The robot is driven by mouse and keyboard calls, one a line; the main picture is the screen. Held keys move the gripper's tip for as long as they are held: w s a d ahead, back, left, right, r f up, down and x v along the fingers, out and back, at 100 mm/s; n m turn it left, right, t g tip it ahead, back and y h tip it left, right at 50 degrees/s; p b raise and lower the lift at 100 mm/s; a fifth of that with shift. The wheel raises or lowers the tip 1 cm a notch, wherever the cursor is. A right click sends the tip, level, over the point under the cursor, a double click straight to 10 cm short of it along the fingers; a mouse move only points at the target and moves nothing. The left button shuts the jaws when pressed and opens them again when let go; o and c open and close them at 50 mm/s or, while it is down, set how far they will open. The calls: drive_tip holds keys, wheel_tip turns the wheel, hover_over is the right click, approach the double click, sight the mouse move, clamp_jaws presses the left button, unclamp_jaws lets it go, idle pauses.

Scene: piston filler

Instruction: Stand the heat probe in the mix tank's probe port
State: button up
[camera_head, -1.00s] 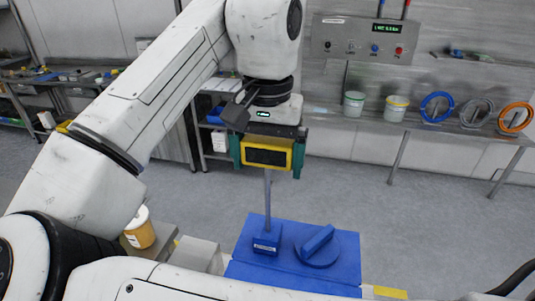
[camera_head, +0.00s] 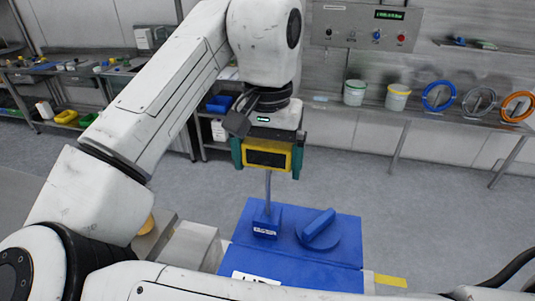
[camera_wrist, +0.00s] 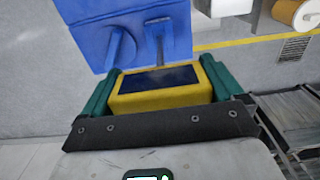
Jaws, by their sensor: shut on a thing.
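The heat probe has a yellow body (camera_head: 268,146) with a dark face and a thin grey rod hanging below. My gripper (camera_head: 268,158) has its green fingers shut on both sides of the yellow body. The mix tank's blue top (camera_head: 345,245) lies below, with the raised, labelled blue probe port (camera_head: 265,222) at its left. The rod runs down to the port, and its lower end is hidden at the block; how deep it sits I cannot tell. In the wrist view, the yellow body (camera_wrist: 160,100) is between the fingers and the rod (camera_wrist: 160,48) reaches toward the blue top.
A round blue lid with a raised handle (camera_head: 318,230) is beside the port on the right. A yellow strip (camera_head: 390,281) lies right of the tank. The back bench holds white buckets (camera_head: 354,92) and coloured rings (camera_head: 438,96). Open floor lies behind the tank.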

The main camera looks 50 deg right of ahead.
sight(268, 207)
drive_tip(key=shift+f+b, duration=0.55)
drive_tip(key=shift+f, duration=0.8)
drive_tip(key=shift+f+b, duration=2.25)
drive_tip(key=shift+f, duration=2.45)
drive_tip(key=o, duration=0.8)
wheel_tip(268, 207, up, 11)
drive_tip(key=shift+f, duration=0.1)
drive_tip(key=shift+s, duration=0.1)
